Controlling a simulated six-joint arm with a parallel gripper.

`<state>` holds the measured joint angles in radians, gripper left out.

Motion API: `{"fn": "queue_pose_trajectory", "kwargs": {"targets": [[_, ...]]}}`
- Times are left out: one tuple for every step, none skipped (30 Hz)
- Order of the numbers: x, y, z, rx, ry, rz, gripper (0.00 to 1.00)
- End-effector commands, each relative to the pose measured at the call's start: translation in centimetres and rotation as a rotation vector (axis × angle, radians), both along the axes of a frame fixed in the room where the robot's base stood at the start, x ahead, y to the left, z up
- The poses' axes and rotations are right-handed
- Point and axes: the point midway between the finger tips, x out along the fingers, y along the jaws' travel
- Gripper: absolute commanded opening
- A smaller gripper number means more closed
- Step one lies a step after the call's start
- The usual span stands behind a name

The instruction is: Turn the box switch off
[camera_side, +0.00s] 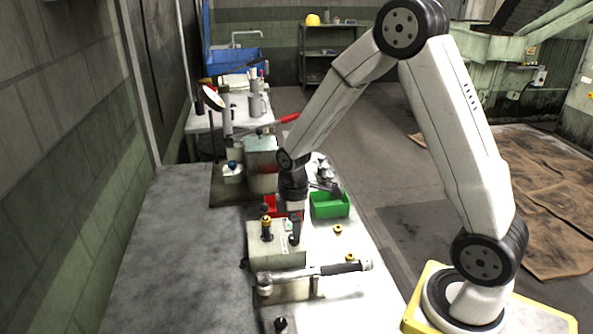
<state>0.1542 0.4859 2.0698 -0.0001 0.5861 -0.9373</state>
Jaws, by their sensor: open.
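A pale box (275,256) stands on the light workbench, in the middle of the camera_side view. My gripper (294,239) points down at the right part of the box top, to the right of the switch. It looks apart from the switch. Its jaws are open and hold nothing that I can see. Whether the fingertips touch the box cannot be told from here.
A torque-wrench-like tool (315,273) lies across a block in front of the box. A green bin (330,205) and a red bin (269,206) stand behind. Small yellow parts (338,230) lie to the right. A red-handled lever (289,118) rises farther back. The left bench surface (180,240) is clear.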

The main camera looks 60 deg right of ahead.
Motion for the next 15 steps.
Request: {"fn": "queue_pose_trajectory", "kwargs": {"targets": [[-0.1,0.0,-0.7,0.001,0.004,0.0,0.79],[-0.1,0.0,-1.0,0.001,0.004,0.0,0.79],[-0.1,0.0,-1.4,0.0,0.003,0.0,0.79],[-0.1,0.0,-1.7,0.0,0.003,0.0,0.79],[-0.1,0.0,-2.0,0.001,0.004,0.0,0.79],[0.0,0.0,-2.4,0.001,0.002,0.0,0.79],[0.0,0.0,-2.6,0.0,0.001,0.0,0.79],[0.0,0.0,-2.8,0.001,0.002,0.0,0.79],[-0.1,0.0,-3.1,0.0,0.003,0.0,0.79],[0.0,0.0,-3.3,0.001,0.002,0.0,0.79],[0.0,0.0,-3.4,0.0,0.001,0.0,0.79],[0.0,0.0,-3.6,0.0,0.0,0.0,0.79],[0.0,0.0,-3.6,0.0,0.0,0.0,0.79],[0.0,0.0,-3.7,0.0,0.0,0.0,0.79],[0.0,0.0,-3.8,0.0,0.0,0.0,0.79]]}}
